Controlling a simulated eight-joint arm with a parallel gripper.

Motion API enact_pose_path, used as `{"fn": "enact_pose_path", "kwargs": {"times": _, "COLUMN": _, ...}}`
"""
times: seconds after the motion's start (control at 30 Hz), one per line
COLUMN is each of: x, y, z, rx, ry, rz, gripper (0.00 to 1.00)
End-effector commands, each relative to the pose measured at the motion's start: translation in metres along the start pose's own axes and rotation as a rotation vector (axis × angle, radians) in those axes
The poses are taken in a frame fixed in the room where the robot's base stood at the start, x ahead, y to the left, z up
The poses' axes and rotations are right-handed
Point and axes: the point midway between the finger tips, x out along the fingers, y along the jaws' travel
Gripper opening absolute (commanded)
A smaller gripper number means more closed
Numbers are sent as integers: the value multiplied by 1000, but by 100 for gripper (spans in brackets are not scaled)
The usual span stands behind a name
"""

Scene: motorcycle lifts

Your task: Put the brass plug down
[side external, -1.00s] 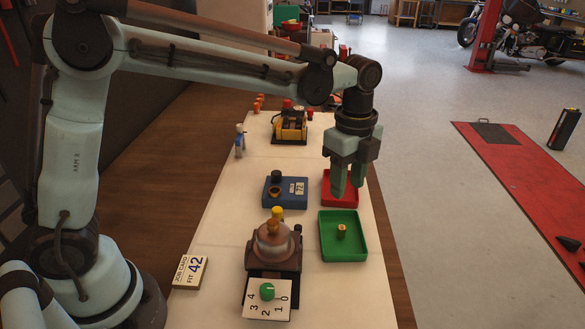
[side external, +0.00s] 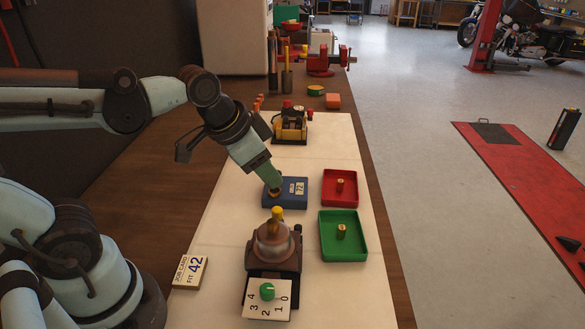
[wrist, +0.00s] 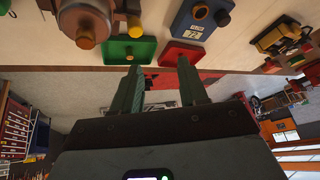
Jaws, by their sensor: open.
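One brass plug (side external: 340,185) stands in the red tray (side external: 356,201). Another brass plug (side external: 341,231) stands in the green tray (side external: 327,252). In the wrist view the green tray (wrist: 112,48) and the red tray (wrist: 185,58) lie beyond the fingertips. The plug (wrist: 128,50) in the green one shows there; the red tray's plug is not clear. My gripper (side external: 270,182) is tilted and overlaps the blue box (side external: 291,201) in the side view. In the wrist view my gripper (wrist: 161,68) has its two fingers apart with nothing between them.
The blue box carries the label 72. A brown rounded fixture (side external: 273,245) with a numbered dial plate (side external: 267,299) stands at the front. A job card (side external: 189,271) reads FIT 42. A yellow and black device (side external: 290,124) is further back. The bench's right edge runs just beyond the trays.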

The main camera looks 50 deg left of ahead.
Motion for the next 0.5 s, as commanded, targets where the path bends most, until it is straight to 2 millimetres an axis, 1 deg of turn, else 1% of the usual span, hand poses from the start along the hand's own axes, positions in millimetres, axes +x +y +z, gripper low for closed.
{"fn": "enact_pose_path", "kwargs": {"times": 0.03, "x": 0, "y": -2, "z": 10, "rx": -70, "ry": 25, "rz": -12, "gripper": 43}}
{"fn": "enact_pose_path", "kwargs": {"times": 0.1, "x": 2, "y": -3, "z": 19, "rx": -156, "ry": 56, "rz": -24, "gripper": 43}}
{"fn": "enact_pose_path", "kwargs": {"times": 0.2, "x": 3, "y": -5, "z": 26, "rx": -239, "ry": 88, "rz": -33, "gripper": 43}}
{"fn": "enact_pose_path", "kwargs": {"times": 0.3, "x": 4, "y": -5, "z": 30, "rx": -278, "ry": 102, "rz": -36, "gripper": 43}}
{"fn": "enact_pose_path", "kwargs": {"times": 0.5, "x": 4, "y": -6, "z": 30, "rx": -286, "ry": 104, "rz": -37, "gripper": 43}}
